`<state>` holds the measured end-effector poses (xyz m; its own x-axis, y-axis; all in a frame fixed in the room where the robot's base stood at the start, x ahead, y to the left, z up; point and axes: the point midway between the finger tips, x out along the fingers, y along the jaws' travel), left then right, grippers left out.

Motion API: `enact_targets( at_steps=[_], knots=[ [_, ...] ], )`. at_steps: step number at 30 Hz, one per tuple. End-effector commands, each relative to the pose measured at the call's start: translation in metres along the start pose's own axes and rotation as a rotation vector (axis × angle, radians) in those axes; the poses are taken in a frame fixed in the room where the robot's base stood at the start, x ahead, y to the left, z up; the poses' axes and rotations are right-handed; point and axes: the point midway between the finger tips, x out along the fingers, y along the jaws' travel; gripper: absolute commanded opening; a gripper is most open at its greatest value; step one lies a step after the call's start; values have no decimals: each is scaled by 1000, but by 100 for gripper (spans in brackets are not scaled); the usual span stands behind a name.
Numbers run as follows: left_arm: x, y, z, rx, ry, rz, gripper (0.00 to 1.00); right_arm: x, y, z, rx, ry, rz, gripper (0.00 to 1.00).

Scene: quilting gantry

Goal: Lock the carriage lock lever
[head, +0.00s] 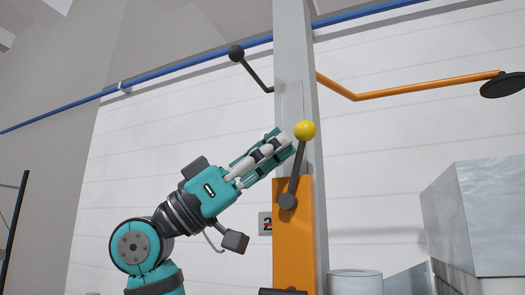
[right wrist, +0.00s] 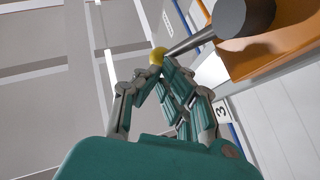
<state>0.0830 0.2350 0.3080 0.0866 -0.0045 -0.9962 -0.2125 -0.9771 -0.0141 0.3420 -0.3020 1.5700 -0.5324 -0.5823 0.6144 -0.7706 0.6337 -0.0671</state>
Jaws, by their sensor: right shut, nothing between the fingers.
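The carriage lock lever (head: 296,172) is a dark rod with a yellow ball knob (head: 305,130) at its top and a dark round pivot (head: 288,201) at its lower end. It stands nearly upright, leaning slightly right, on the orange plate (head: 293,240) of a grey post. My right gripper (head: 287,146) is shut and empty just left of the rod, below the knob. In the right wrist view, the knob (right wrist: 157,55) shows just beyond my fingertips (right wrist: 161,70). I cannot tell whether they touch the lever. My left gripper is not in view.
The grey post (head: 296,70) rises behind the lever. A black-knobbed handle (head: 237,54) sticks out left of it, and an orange bent arm (head: 420,87) reaches right. A grey block (head: 480,220) and white roll (head: 355,283) stand lower right. Space left of the post looks open.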

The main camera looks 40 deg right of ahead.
Motion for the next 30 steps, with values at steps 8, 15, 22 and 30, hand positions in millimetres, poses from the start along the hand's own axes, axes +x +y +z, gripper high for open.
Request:
enact_targets(
  at_steps=[8, 15, 22, 30],
  knots=[
    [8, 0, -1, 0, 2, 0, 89, 8, 5, 7, 0, -1, 0, 0],
    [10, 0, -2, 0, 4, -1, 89, 10, 7, 8, -1, 0, -2, 0],
    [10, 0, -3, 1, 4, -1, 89, 10, 7, 8, -1, 1, -2, 0],
    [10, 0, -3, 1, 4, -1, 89, 10, 7, 8, -1, 1, -2, 0]
  ],
)
